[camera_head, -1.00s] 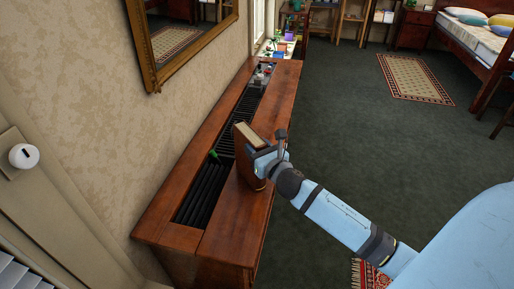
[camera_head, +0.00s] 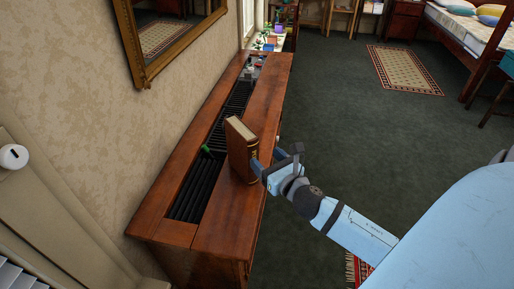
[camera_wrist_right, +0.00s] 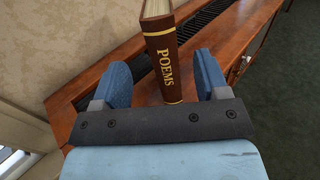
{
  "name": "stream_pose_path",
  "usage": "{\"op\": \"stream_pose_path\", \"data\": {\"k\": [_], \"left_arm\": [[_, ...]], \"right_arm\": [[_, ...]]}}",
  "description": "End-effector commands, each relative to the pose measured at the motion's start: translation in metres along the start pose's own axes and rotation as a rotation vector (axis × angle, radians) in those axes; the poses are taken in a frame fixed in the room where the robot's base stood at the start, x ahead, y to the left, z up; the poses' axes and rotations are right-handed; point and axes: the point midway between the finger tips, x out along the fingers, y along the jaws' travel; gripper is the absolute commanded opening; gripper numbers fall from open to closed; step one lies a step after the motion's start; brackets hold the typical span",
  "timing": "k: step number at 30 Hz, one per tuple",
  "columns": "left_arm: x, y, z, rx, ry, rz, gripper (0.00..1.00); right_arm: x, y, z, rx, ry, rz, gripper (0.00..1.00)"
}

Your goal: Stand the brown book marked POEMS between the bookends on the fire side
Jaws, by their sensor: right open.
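The brown book marked POEMS (camera_head: 239,152) stands upright on the wooden top of a long cabinet, beside its dark slatted grille. In the right wrist view its spine (camera_wrist_right: 163,62) faces me, with gold lettering and pale page edges on top. My right gripper (camera_head: 268,163) is open and just to the right of the book, on its spine side. In the wrist view, the fingers (camera_wrist_right: 162,76) stand apart on either side of the book's line, with clear gaps to it. I cannot make out the bookends. My left gripper is not in view.
The cabinet top (camera_head: 228,222) is bare in front of the book. A small green item (camera_head: 206,148) sits at the grille (camera_head: 195,188). Small objects (camera_head: 250,70) stand at the cabinet's far end. A framed mirror (camera_head: 165,40) hangs on the left wall. Open carpet lies to the right.

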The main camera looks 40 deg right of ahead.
Motion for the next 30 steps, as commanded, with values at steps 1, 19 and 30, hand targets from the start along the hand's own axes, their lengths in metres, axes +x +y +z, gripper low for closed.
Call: {"op": "stream_pose_path", "data": {"k": [1, 19, 30], "left_arm": [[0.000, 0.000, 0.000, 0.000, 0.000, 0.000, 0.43], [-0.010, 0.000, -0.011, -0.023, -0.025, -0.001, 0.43], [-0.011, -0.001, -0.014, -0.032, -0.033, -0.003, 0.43]], "right_arm": [[-0.008, 0.000, -0.002, 0.001, 0.003, 0.000, 0.68], [-0.035, -0.001, -0.037, -0.002, 0.003, -0.002, 0.72], [0.023, -0.001, -0.039, 0.000, -0.002, 0.001, 0.72]]}}
